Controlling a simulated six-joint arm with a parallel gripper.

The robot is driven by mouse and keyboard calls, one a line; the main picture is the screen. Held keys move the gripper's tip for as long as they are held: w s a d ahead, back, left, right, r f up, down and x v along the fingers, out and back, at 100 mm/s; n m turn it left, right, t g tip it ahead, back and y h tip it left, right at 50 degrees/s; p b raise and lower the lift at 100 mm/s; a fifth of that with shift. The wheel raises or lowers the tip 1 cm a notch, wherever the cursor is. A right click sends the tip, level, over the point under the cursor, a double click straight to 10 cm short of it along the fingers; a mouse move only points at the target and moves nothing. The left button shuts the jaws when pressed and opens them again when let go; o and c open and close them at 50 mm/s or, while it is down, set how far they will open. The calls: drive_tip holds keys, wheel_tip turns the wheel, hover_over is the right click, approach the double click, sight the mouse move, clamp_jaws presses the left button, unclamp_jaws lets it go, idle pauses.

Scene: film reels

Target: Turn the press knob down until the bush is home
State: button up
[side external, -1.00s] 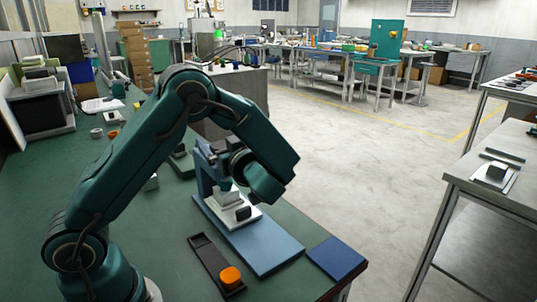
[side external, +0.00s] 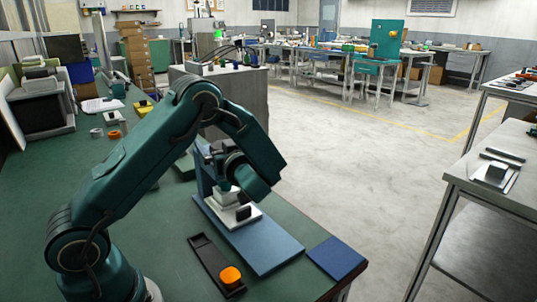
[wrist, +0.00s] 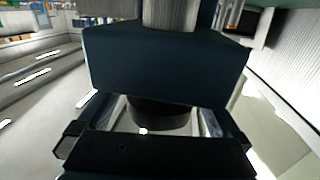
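The press stands on a blue base plate (side external: 272,245) on the green bench, with a blue upright (side external: 203,178) and a pale block (side external: 227,198) under my gripper. A small black part (side external: 243,212) sits at the front of that block. My gripper (side external: 226,180) is at the top of the press, mostly hidden by my wrist. In the wrist view, my gripper (wrist: 155,115) has its fingers apart on either side of a dark round knob (wrist: 160,118), with light gaps showing beside it. The press's dark blue head (wrist: 165,65) covers part of the knob. I cannot make out the bush.
A dark tray (side external: 208,260) with an orange rounded piece (side external: 230,275) lies left of the base plate. A blue mat (side external: 336,257) lies to its right near the bench edge. Open bench (side external: 130,215) lies behind my arm.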

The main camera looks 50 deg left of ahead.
drive_tip(key=c, duration=1.3)
drive_tip(key=shift+w+d+m+t+h, duration=0.15)
drive_tip(key=shift+m+t+h, duration=0.3)
drive_tip(key=shift+m+t, duration=0.55)
drive_tip(key=shift+w+m+t+h, duration=0.2)
drive_tip(key=shift+m+t+h, duration=0.35)
drive_tip(key=shift+t, duration=0.8)
drive_tip(key=shift+w+d+m+t+h, duration=0.15)
drive_tip(key=shift+m+t+h, duration=0.25)
drive_tip(key=shift+m+t, duration=0.6)
drive_tip(key=shift+n, duration=0.25)
drive_tip(key=o, duration=1.4)
drive_tip(key=shift+c, duration=0.2)
drive_tip(key=shift+v, duration=2.45)
